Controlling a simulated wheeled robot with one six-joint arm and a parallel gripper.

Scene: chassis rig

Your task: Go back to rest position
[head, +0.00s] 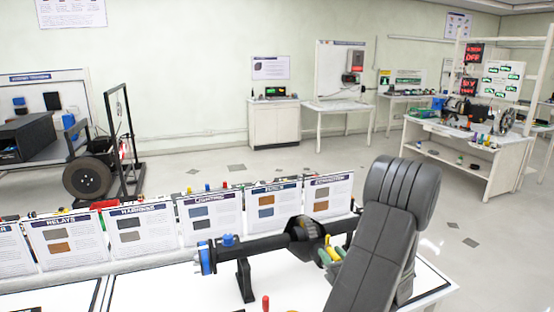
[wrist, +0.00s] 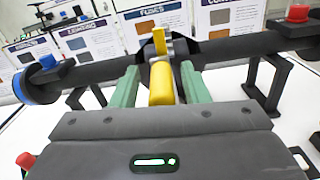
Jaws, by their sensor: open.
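My gripper (wrist: 160,76) is open, with its two green fingers on either side of a yellow part (wrist: 161,86). Gaps show between the fingers and the yellow part. The yellow part is in front of the dark horizontal shaft (wrist: 236,48), and a yellow tab stands up behind it. In the head view my gripper (head: 328,256) is low beside the same shaft (head: 262,245), right of centre, partly hidden by my grey arm. Whether the fingers touch the shaft cannot be told.
The shaft rests on black stands (head: 244,280) over a white tabletop (head: 180,290). A row of upright cards (head: 209,218) lines the table's back edge. A red-topped peg (head: 265,303) stands near the front. Open floor (head: 250,170) lies behind the table, with a workbench (head: 470,150) at right.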

